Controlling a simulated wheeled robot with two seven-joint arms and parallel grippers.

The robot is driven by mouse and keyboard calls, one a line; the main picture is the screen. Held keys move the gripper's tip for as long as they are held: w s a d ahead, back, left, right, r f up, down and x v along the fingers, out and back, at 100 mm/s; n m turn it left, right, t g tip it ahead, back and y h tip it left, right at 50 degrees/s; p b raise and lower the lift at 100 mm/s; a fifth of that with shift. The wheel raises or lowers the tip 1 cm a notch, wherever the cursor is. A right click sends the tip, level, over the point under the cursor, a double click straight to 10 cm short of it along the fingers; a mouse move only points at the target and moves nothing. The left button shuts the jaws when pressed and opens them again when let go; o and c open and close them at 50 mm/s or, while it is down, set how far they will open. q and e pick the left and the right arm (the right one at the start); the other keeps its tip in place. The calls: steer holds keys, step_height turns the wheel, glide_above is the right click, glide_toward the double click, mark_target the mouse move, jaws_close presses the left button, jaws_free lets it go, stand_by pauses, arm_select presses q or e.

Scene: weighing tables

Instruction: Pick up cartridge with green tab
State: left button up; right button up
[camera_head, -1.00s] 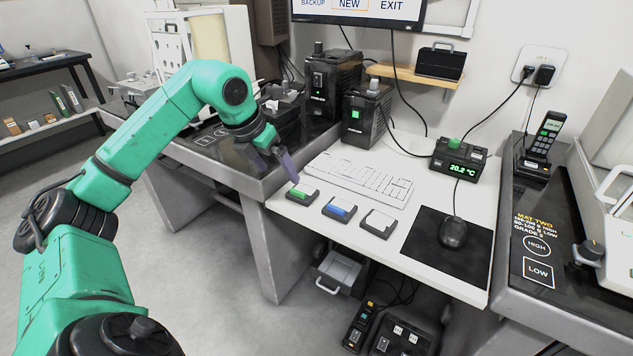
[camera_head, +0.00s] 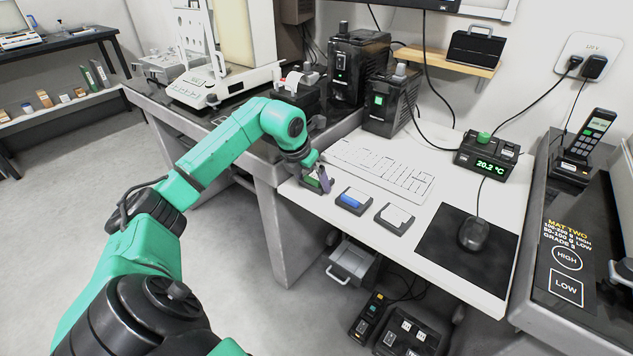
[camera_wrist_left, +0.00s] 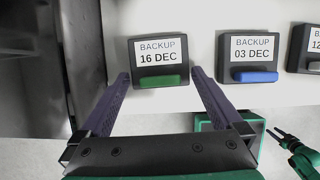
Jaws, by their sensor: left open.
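The cartridge with the green tab (camera_wrist_left: 158,52) lies on the white desk, labelled "BACKUP 16 DEC" in the left wrist view. In the head view its green tab (camera_head: 312,183) shows, partly hidden by my gripper. My left gripper (camera_head: 322,179) is open at this cartridge. In the left wrist view the purple fingers (camera_wrist_left: 160,76) stand on either side of its tab end, with small gaps; nothing is held. A small dark gripper on a green arm, apparently my right (camera_wrist_left: 279,137), shows far below at the lower right; its jaw state is unclear.
A blue-tab cartridge (camera_head: 353,201) labelled "03 DEC" and a white-tab cartridge (camera_head: 394,216) lie to the right in a row. A keyboard (camera_head: 383,169) lies behind them. A mouse (camera_head: 474,234) rests on a black mat (camera_head: 440,250). The desk's front edge is close.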

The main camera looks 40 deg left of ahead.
arm_select(q)
steer(key=c, duration=1)
steer(key=shift+r, duration=0.1)
